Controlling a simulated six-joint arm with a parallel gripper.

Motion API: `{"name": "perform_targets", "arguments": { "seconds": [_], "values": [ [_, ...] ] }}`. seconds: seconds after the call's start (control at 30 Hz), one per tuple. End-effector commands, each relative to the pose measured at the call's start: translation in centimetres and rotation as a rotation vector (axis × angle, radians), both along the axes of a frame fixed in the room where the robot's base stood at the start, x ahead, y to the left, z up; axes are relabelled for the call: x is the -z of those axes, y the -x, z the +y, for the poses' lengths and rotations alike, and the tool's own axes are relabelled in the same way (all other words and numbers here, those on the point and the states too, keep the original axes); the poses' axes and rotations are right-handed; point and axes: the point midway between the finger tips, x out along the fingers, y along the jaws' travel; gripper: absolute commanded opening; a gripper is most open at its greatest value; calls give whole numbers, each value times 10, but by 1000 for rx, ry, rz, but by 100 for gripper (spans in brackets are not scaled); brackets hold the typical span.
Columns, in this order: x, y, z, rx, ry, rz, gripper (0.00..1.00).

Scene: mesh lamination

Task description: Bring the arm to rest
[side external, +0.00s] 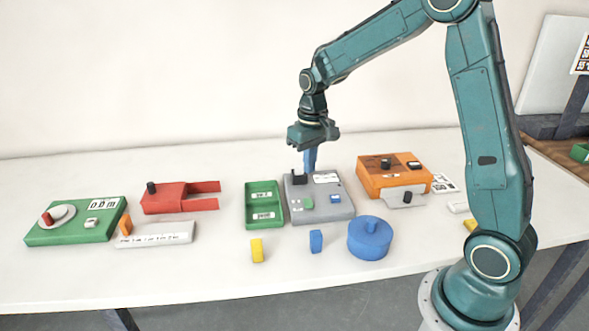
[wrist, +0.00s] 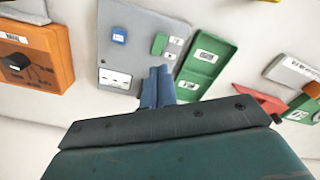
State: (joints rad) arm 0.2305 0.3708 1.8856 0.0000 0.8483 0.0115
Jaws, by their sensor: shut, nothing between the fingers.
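My gripper (side external: 310,160) is teal with blue fingers. It points down over the back part of the grey device (side external: 325,210) in the side external view. In the wrist view, the blue fingers (wrist: 157,86) are together, with nothing between them. They overlap the edge of the grey device (wrist: 140,47) there. I cannot tell whether the fingertips touch the device. The grey device carries a black part, a green block and a blue block.
The green two-compartment tray (side external: 264,188) stands left of the grey device, and the orange box (side external: 393,176) stands right. The blue round container (side external: 369,240), a blue block (side external: 316,241) and a yellow block (side external: 257,250) are in front. The red fixture (side external: 165,200) and green board (side external: 75,228) are farther left.

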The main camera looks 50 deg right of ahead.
Motion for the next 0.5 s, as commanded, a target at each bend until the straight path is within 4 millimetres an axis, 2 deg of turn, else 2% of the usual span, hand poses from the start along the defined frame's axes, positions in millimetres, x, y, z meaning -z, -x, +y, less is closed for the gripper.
{"name": "perform_targets", "arguments": {
  "seconds": [0.2,0.5],
  "values": [
    [-42,25,19,-34,14,-65,0],
    [-87,70,45,-82,30,-154,0]
  ]
}}
